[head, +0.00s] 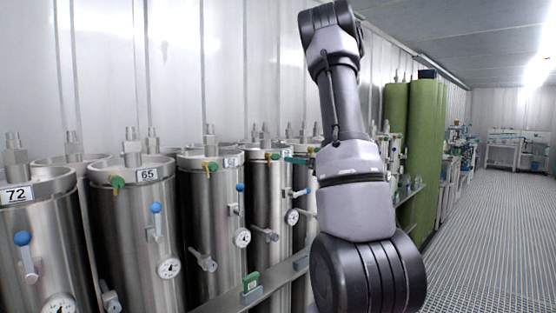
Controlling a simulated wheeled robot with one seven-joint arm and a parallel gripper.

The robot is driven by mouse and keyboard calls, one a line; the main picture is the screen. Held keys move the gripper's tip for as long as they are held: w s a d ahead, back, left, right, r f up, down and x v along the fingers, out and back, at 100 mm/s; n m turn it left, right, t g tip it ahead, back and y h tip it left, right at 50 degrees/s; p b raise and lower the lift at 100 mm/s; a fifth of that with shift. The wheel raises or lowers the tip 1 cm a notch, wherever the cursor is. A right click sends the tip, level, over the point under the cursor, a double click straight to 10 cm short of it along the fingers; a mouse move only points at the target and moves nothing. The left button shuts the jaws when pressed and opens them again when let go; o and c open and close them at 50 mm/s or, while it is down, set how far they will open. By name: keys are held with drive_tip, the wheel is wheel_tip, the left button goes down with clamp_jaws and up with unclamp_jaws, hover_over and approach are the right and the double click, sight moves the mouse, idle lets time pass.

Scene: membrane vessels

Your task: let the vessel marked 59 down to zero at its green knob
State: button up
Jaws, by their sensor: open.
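A row of tall steel vessels stands along the left wall. The nearest carry plates 72 (17,194) and 65 (148,174). The third vessel (210,225) and the fourth (265,200) have plates too small to read, so I cannot tell which is marked 59. My arm crosses the middle; my gripper is not visible.
Blue-handled levers (155,208) and metal side valves stick out of the vessel fronts. A metal rail (225,303) with a green box (250,282) runs before them. Tall green cylinders (425,150) stand beyond my arm. The grated floor (495,240) at right is clear.

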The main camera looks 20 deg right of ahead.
sight(277, 157)
drive_tip(key=x, duration=0.8)
drive_tip(key=shift+w+a, duration=0.15)
drive_tip(key=shift+w, duration=0.15)
clamp_jaws()
